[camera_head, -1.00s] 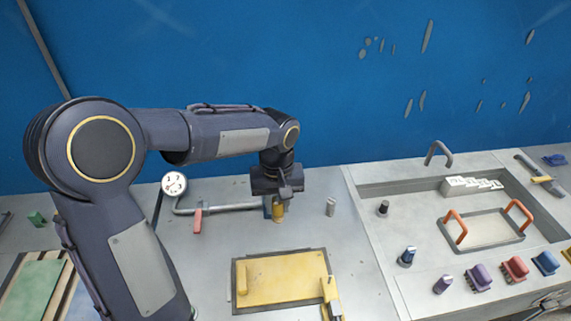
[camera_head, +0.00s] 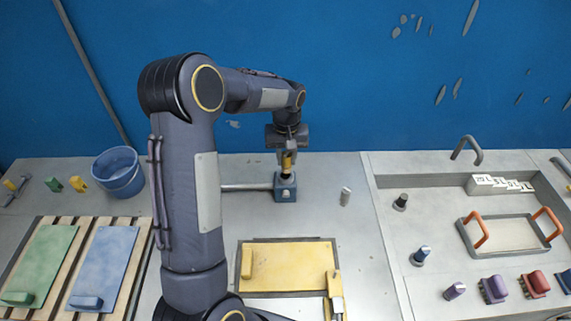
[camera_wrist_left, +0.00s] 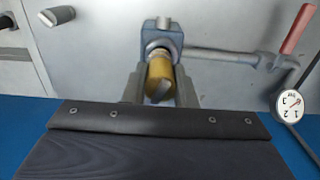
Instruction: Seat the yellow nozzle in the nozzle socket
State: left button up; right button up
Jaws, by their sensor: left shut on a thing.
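The yellow nozzle (camera_head: 287,161) is held upright in my left gripper (camera_head: 287,157), which is shut on it. The nozzle socket (camera_head: 286,188) is a blue block at the end of a grey pipe, directly below the nozzle in the head view. The nozzle's lower end is at the top of the block; I cannot tell whether it is in the hole or just above it. In the left wrist view the nozzle (camera_wrist_left: 161,72) sits between the fingers, with the blue socket block (camera_wrist_left: 163,30) just beyond it, partly hidden. My right gripper is not in view.
A grey pipe (camera_head: 246,187) runs left from the socket, partly behind my left arm. A small grey cylinder (camera_head: 345,196) stands to the right. A yellow panel (camera_head: 290,267) lies in front. A gauge (camera_wrist_left: 289,104) and red lever (camera_wrist_left: 297,29) show in the wrist view.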

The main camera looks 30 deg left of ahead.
aim_at(285, 165)
pick_arm(q)
jog(key=shift+w+a+f, duration=0.3)
jog(key=shift+f, duration=0.15)
jog(key=shift+w+a+f+b, duration=0.1)
jog(key=shift+f+b, duration=0.15)
jog(key=shift+f, duration=0.7)
jog(key=shift+w+a+f+b, duration=0.1)
jog(key=shift+f+b, duration=0.1)
jog(key=shift+f, duration=0.75)
jog(key=shift+f, duration=0.2)
jog(key=o, duration=1)
jog(key=shift+r, duration=0.1)
jog(key=shift+r, duration=0.1)
